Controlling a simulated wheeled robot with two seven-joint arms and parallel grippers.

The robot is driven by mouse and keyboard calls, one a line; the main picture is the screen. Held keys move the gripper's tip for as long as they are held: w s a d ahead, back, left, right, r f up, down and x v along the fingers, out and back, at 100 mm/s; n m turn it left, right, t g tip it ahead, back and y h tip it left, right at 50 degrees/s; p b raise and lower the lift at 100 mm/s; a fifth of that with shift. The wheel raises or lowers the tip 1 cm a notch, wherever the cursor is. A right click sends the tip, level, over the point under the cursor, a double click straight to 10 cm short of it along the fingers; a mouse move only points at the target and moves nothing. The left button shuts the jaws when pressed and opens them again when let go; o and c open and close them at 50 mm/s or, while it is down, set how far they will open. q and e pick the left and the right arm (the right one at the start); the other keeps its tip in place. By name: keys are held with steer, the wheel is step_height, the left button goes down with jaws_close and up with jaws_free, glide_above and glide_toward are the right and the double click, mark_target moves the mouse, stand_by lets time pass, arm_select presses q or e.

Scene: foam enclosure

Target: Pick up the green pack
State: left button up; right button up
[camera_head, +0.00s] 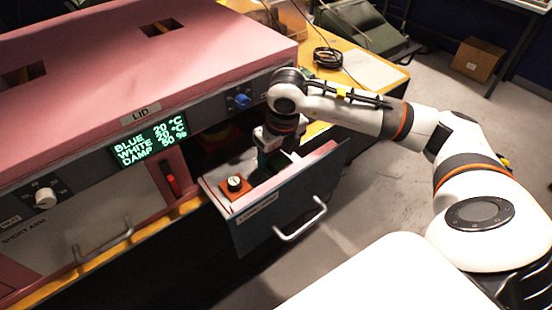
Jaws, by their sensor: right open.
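My right arm reaches in from the right, and its gripper (274,158) points down into the open drawer (292,205). The gripper is open, and its fingertips are partly hidden by the drawer's walls and by the wrist. A small dark green patch (262,157) shows beside the gripper inside the drawer. It may be the green pack, but it is too small and covered to be sure. I cannot tell whether the gripper touches it. My left gripper is not in view.
An orange block with a black-and-white knob (235,184) sits at the drawer's left corner. The pink-topped enclosure (110,80) with a lit display (150,140) stands behind and left. A black cable coil (327,57) lies on the yellow table.

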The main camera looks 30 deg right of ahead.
steer(key=c, duration=1.1)
steer(key=shift+r, duration=0.1)
